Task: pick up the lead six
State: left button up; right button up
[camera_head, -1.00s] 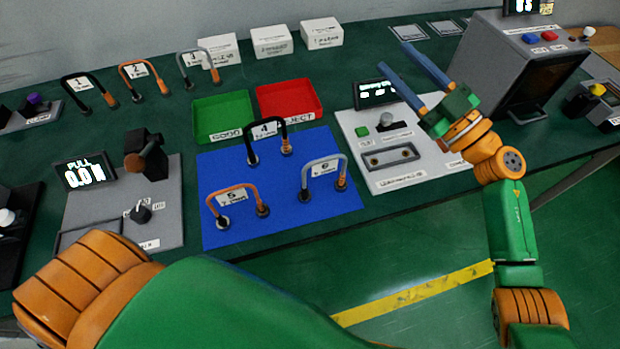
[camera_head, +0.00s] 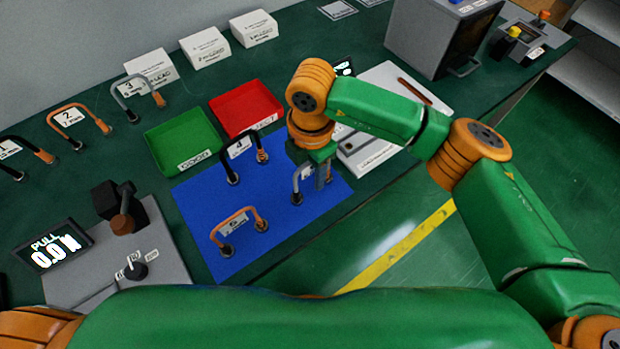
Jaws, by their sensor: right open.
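Lead six (camera_head: 297,184), a grey arch with a white label, stands on the right part of the blue mat (camera_head: 205,205). My right gripper (camera_head: 320,176) points down at it from above, and the gripper body covers the lead's right part. The right gripper is open; its fingers are largely hidden, and I cannot tell whether they touch the lead. Lead five (camera_head: 238,222), orange, stands at the mat's front left. Lead four (camera_head: 240,152), black, stands at the mat's back. My left gripper is out of view.
A green tray (camera_head: 182,143) and a red tray (camera_head: 247,108) lie behind the mat. A pull tester (camera_head: 135,245) stands at left, and a pale device (camera_head: 368,150) lies right of the mat, partly behind my right arm. Leads two (camera_head: 75,118) and three (camera_head: 138,88) stand farther back.

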jog(key=shift+d, duration=0.15)
jog(key=c, duration=0.6)
grip_shut()
